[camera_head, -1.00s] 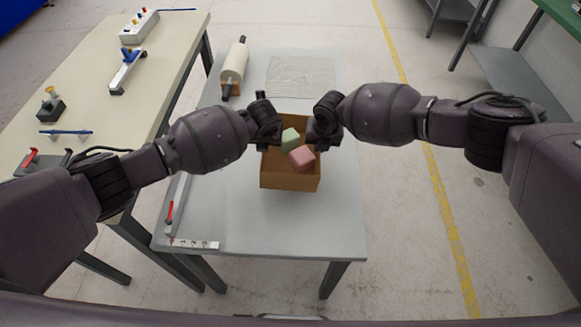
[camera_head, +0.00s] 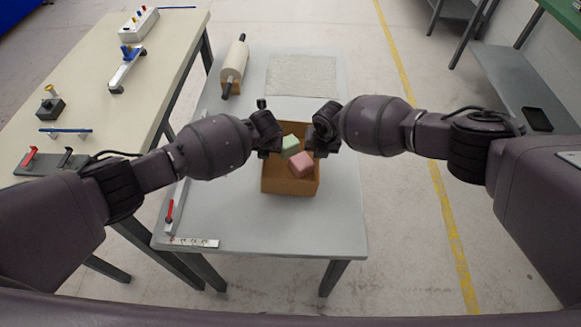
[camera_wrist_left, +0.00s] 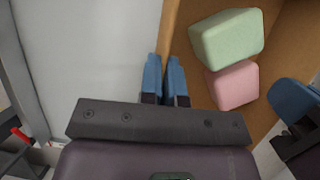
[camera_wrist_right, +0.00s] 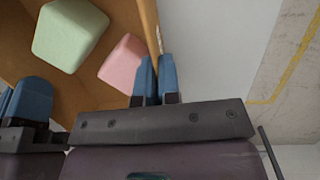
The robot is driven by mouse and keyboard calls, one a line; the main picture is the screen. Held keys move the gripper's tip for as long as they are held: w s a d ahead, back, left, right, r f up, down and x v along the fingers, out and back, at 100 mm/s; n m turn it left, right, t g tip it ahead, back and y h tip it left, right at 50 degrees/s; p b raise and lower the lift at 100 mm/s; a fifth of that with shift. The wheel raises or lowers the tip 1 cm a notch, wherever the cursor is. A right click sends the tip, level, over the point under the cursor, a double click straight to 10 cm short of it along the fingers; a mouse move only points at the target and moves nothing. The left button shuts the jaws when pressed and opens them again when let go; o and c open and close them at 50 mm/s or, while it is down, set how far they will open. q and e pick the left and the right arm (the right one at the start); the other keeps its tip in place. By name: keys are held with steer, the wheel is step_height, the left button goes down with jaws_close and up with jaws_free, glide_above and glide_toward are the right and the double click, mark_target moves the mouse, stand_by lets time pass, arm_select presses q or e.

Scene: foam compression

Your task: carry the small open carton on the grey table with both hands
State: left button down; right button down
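The small open carton (camera_head: 290,186) is brown and upright at the middle of the grey table (camera_head: 300,235). I cannot tell whether it touches the tabletop. A green block (camera_head: 290,146) and a pink block (camera_head: 301,163) lie inside. My left gripper (camera_head: 268,148) is at the carton's left wall; its blue fingers (camera_wrist_left: 165,75) are close together around the wall edge. My right gripper (camera_head: 316,148) is at the right wall, its fingers (camera_wrist_right: 156,75) likewise closed on that edge. The wrists hide parts of the side walls in the head view.
A roller (camera_head: 235,67) and a textured light sheet (camera_head: 302,76) lie at the back of the grey table. A red-handled tool (camera_head: 170,212) and a marked strip (camera_head: 194,242) lie at the front left. A cream bench (camera_head: 85,85) stands left.

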arm_select(q)
steer(key=shift+f, duration=0.25)
arm_select(e)
steer(key=shift+f, duration=0.25)
arm_select(q)
steer(key=c, duration=1.7)
jaws_free()
steer(key=shift+f, duration=0.1)
arm_select(e)
steer(key=c, duration=1.7)
jaws_free()
steer(key=shift+f, duration=0.1)
arm_select(q)
steer(key=o, duration=0.4)
steer(key=shift+c, duration=0.2)
arm_select(e)
steer(key=o, duration=0.4)
steer(key=shift+c, duration=0.2)
arm_select(q)
steer(key=v, duration=1.2)
arm_select(e)
step_height(320, 180, up, 12)
steer(key=s+d, duration=0.1)
steer(key=s, duration=0.1)
steer(key=shift+f, duration=0.1)
